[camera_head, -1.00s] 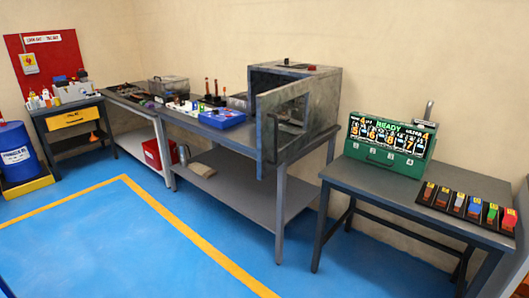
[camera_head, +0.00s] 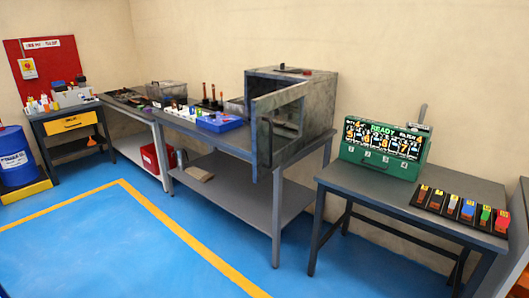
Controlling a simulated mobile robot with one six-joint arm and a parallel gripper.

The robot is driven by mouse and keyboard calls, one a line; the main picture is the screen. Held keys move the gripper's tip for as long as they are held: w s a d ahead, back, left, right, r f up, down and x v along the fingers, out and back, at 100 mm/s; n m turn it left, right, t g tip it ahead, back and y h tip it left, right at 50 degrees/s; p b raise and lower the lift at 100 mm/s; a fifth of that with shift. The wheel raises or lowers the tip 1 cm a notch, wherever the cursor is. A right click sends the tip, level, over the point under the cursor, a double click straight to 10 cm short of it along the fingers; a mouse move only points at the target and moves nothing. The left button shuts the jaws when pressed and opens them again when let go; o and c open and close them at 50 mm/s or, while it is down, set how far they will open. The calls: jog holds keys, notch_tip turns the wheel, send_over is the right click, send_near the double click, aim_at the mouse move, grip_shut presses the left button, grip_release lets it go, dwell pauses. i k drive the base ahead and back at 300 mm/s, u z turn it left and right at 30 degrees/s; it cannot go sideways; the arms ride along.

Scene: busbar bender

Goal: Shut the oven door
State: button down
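The oven (camera_head: 315,100) is a worn grey metal box standing on the right end of the long workbench in the camera_head view. Its door (camera_head: 261,125) stands open, swung out toward the viewer over the bench's front edge. The door has a window opening in its frame and a dark vertical handle (camera_head: 267,143) on its outer side. Part of the oven's inside shows dark through the door's window opening. My gripper is not in view, and nothing touches the door.
A blue tray (camera_head: 220,123) lies left of the oven on the grey workbench (camera_head: 225,139). A table (camera_head: 375,190) at right carries a green READY display box (camera_head: 383,163) and a row of coloured blocks. The blue floor (camera_head: 110,240) in front is clear.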

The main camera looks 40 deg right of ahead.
aim_at(264, 161)
jog(key=z, duration=0.05)
jog(key=i, duration=0.95)
